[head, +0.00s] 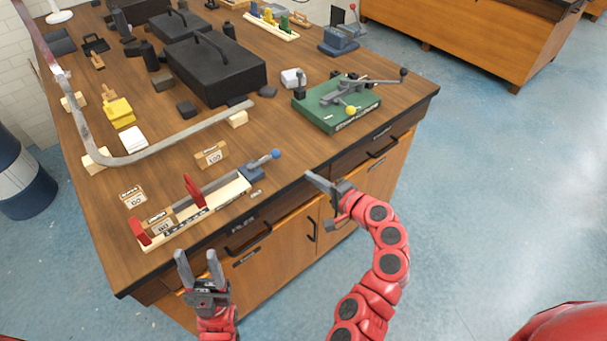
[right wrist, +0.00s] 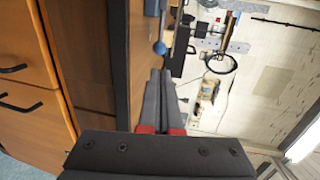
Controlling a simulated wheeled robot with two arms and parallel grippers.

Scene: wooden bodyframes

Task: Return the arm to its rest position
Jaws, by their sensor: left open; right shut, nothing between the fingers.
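My right arm (head: 389,240) is red and bends up from the bottom of the head view. Its right gripper (head: 312,178) is shut and empty, at the table's front edge and pointing left. In the right wrist view the two dark fingers (right wrist: 158,100) lie together with nothing between them. My left gripper (head: 199,256) is open and empty, in front of the table's near left corner, with its fingers pointing up.
The wooden workbench (head: 290,160) carries a wooden jig (head: 195,208) with red clamps, a green fixture (head: 335,108), black cases (head: 215,70) and a curved metal bar (head: 165,145). Drawers with handles (head: 383,148) line its front. Blue floor (head: 480,200) to the right is clear.

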